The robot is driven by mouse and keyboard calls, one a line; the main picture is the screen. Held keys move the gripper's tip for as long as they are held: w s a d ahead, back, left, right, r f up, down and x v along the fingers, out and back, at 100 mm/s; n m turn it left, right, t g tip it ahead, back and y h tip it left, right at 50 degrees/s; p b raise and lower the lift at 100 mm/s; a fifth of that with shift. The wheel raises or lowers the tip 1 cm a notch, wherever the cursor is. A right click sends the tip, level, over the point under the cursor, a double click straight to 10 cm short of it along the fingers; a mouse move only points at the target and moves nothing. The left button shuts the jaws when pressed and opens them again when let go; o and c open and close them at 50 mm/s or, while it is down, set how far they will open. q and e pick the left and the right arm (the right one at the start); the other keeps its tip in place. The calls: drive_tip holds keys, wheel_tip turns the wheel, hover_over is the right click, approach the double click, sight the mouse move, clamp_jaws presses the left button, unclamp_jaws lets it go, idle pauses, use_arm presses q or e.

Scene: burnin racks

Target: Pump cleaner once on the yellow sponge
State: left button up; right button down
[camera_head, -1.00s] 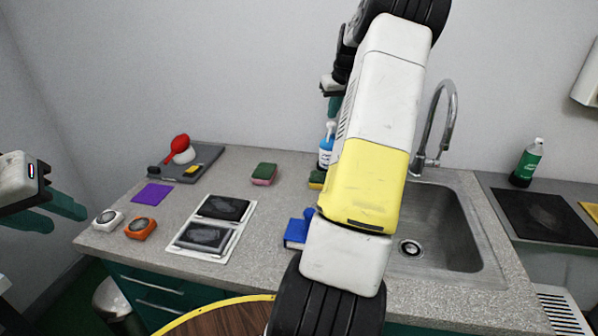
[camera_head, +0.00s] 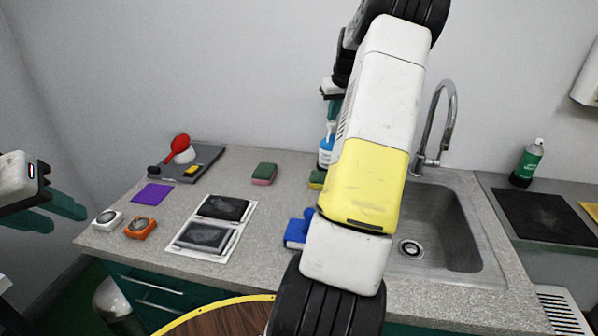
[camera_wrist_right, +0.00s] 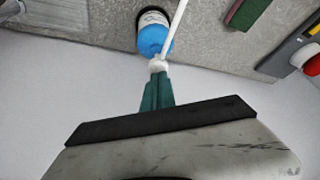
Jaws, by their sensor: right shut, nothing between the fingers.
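The cleaner (camera_head: 325,157) is a blue bottle with a white pump head, standing upright at the back of the counter. The yellow sponge (camera_head: 316,181) has a green top and lies in front of the bottle, mostly hidden by my right arm. My right gripper (camera_head: 334,110) is shut and empty, right above the pump head. In the right wrist view its teal fingers (camera_wrist_right: 157,92) end at the white pump head (camera_wrist_right: 158,66); I cannot tell if they touch it. My left gripper (camera_head: 48,212) is open and empty at the far left.
A green and pink sponge (camera_head: 264,174) lies left of the bottle. A blue object (camera_head: 296,233) lies nearer the front. The sink (camera_head: 440,230) and faucet (camera_head: 446,110) are to the right. A white tray (camera_head: 213,256) lies left of centre.

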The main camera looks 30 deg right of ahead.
drive_tip(key=shift+f, duration=1)
drive_tip(key=shift+r, duration=1.35)
drive_tip(key=shift+r, duration=0.1)
wheel_tip(320, 180, up, 6)
drive_tip(key=shift+f, duration=0.1)
